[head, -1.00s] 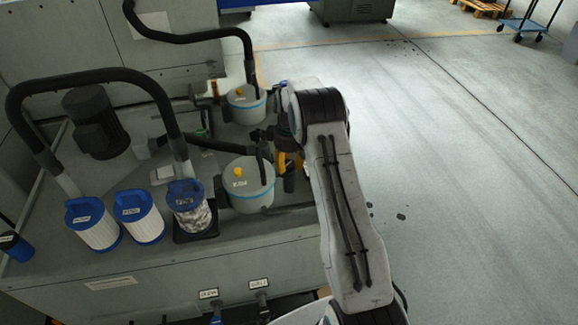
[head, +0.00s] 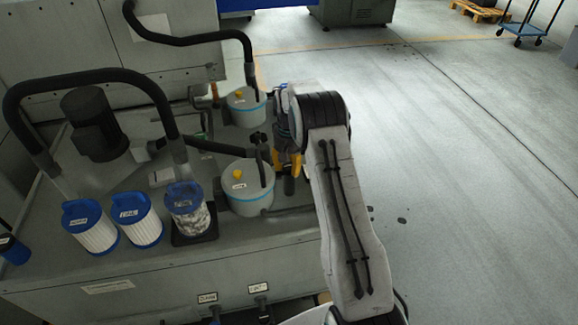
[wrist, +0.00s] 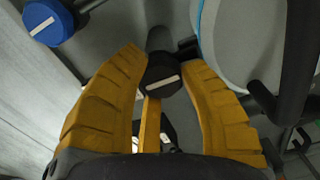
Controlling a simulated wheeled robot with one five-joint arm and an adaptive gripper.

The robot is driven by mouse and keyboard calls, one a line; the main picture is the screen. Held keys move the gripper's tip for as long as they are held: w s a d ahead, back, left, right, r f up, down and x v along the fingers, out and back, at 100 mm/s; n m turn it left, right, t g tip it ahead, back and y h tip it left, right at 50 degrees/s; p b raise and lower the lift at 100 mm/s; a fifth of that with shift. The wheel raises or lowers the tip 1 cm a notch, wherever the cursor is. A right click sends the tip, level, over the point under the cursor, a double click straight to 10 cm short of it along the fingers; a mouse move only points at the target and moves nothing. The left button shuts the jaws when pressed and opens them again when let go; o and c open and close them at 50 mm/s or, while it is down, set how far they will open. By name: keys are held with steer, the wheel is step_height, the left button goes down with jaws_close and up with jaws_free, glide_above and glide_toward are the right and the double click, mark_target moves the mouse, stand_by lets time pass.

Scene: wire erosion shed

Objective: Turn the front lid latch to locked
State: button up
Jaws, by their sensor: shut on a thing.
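The front grey filter pot (head: 248,190) has a pale lid, a yellow knob and a light blue band. My gripper (head: 290,165) is just right of it, its yellow fingers pointing down and partly hidden by my arm. In the wrist view my gripper (wrist: 166,75) has one yellow finger on each side of a black knob with a white stripe (wrist: 163,77), which looks like the front lid latch. The gripper is shut on it. A yellow bar runs below the knob. The pot's grey side (wrist: 232,45) is close to the right finger.
The rear pot (head: 243,107) stands behind, with a black hose above it. Several blue-topped filter cartridges (head: 137,220) stand left on the grey cabinet. A blue knob (wrist: 47,22) is at the wrist view's upper left. Open floor (head: 450,180) lies to the right.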

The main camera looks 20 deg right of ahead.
mark_target(289, 166)
steer(key=shift+s+f, duration=0.1)
steer(key=shift+f, duration=0.05)
stand_by(0.4)
steer(key=o, duration=1.2)
steer(key=shift+r, duration=0.2)
step_height(289, 166, up, 12)
steer(key=shift+f, duration=0.15)
